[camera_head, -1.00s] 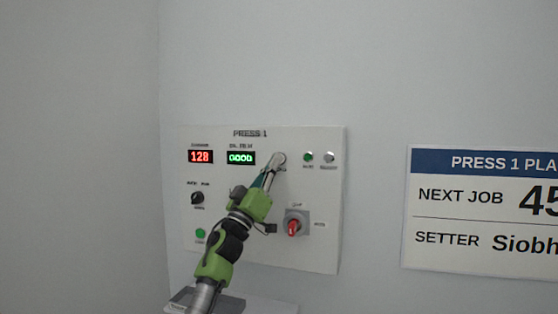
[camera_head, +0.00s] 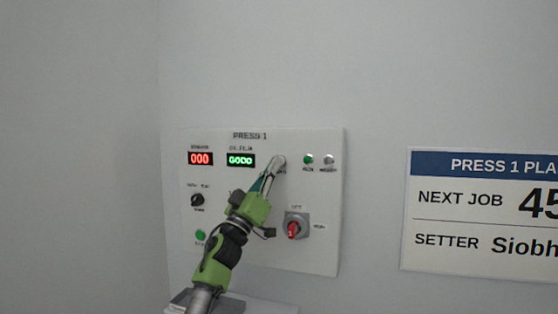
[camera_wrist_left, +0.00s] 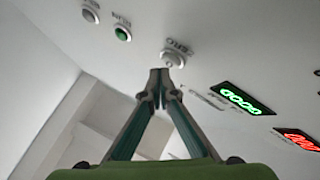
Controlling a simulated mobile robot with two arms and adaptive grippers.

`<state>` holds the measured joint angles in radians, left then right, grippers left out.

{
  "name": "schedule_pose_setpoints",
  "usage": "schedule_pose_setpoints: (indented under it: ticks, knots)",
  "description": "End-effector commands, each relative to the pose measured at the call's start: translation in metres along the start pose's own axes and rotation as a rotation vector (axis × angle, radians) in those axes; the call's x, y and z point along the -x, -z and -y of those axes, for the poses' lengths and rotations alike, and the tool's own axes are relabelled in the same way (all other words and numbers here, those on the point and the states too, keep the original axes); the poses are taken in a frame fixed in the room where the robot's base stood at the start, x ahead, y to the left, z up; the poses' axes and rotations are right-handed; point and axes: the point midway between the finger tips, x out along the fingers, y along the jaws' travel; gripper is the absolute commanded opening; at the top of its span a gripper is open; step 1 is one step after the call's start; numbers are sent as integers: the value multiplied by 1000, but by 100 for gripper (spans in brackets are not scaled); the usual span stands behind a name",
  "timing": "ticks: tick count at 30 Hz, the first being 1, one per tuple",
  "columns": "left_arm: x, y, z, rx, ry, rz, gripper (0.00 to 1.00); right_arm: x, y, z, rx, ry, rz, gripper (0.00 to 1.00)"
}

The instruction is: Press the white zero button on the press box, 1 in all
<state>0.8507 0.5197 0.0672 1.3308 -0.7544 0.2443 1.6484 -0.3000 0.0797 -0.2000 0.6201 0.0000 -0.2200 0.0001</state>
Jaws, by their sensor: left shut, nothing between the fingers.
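The press box (camera_head: 262,250) is a white panel on the wall, headed PRESS 1. My left gripper (camera_head: 271,168) is shut and empty. In the left wrist view its fingertips (camera_wrist_left: 160,74) are right at the button's edge; I cannot tell if they touch it. My right gripper is not in view.
The panel also carries a green lamp (camera_head: 308,160), a grey-white lamp (camera_head: 329,160), a black knob (camera_head: 197,200), a green button (camera_head: 200,235) and a red rotary switch (camera_head: 294,229). A sign (camera_head: 480,215) hangs to the right. A light ledge lies below the panel.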

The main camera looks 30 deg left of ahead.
Motion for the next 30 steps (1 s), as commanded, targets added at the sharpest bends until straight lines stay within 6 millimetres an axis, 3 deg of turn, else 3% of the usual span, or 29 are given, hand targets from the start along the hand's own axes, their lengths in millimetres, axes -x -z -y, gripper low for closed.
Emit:
schedule_pose_setpoints:
  ticks: [13, 30]
  knots:
    - [4, 4, -4, -1, -1, 0, 0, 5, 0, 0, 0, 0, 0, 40]
    - [37, 27, -27, 0, -1, 0, 0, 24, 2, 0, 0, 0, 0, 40]
